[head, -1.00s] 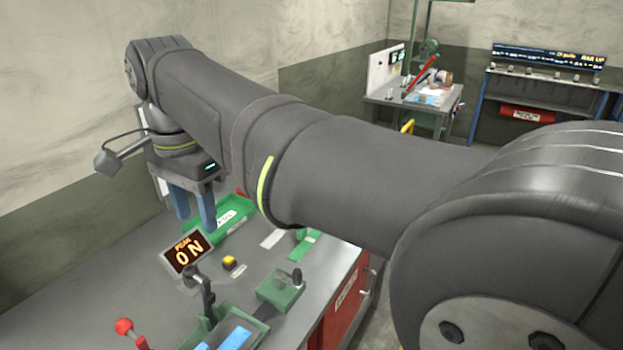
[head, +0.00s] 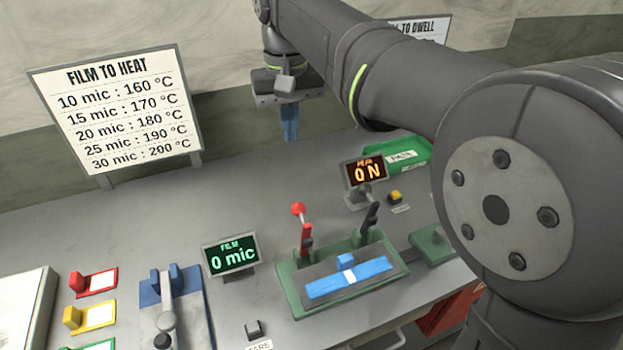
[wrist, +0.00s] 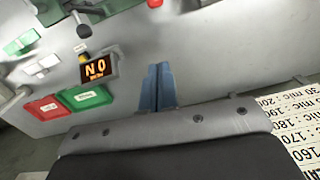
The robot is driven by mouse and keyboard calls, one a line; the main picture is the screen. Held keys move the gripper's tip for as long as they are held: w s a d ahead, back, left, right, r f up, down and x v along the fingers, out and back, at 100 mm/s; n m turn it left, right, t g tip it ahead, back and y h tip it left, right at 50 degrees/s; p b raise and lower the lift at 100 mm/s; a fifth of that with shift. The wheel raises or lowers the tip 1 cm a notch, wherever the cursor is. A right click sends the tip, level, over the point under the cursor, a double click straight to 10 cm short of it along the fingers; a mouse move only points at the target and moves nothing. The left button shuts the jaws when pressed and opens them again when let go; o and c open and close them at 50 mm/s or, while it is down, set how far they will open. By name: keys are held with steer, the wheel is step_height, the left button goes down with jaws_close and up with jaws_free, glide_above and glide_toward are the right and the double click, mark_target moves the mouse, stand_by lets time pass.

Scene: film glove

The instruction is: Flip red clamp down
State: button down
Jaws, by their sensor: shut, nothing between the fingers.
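The red clamp (head: 305,236) is a lever with a red ball knob on the left side of a green fixture (head: 287,290), and it stands upright. Its red knob also shows at the top of the wrist view (wrist: 154,3). A black lever (head: 369,222) stands tilted on the fixture's right side. A blue strip (head: 325,288) with a small blue block lies across the fixture. My gripper (head: 291,138) has blue fingers that are together and empty. It is behind the fixture near the back wall, above the table and apart from the clamp; its fingers also show in the wrist view (wrist: 156,108).
An orange "0 N" display (head: 366,172) stands right of my gripper, beside a green tray (head: 408,156). A green "0 mic" display (head: 231,255) stands left of the fixture. A film-to-heat sign (head: 120,110) stands at back left.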

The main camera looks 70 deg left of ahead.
steer(key=shift+s+a+f+n, duration=0.15)
steer(key=shift+s+a+n, duration=0.15)
steer(key=shift+s+n, duration=0.2)
steer(key=d+f, duration=0.4)
steer(key=f, duration=0.6)
steer(key=shift+d+f, duration=0.15)
steer(key=shift+f, duration=0.25)
steer(key=shift+d, duration=0.1)
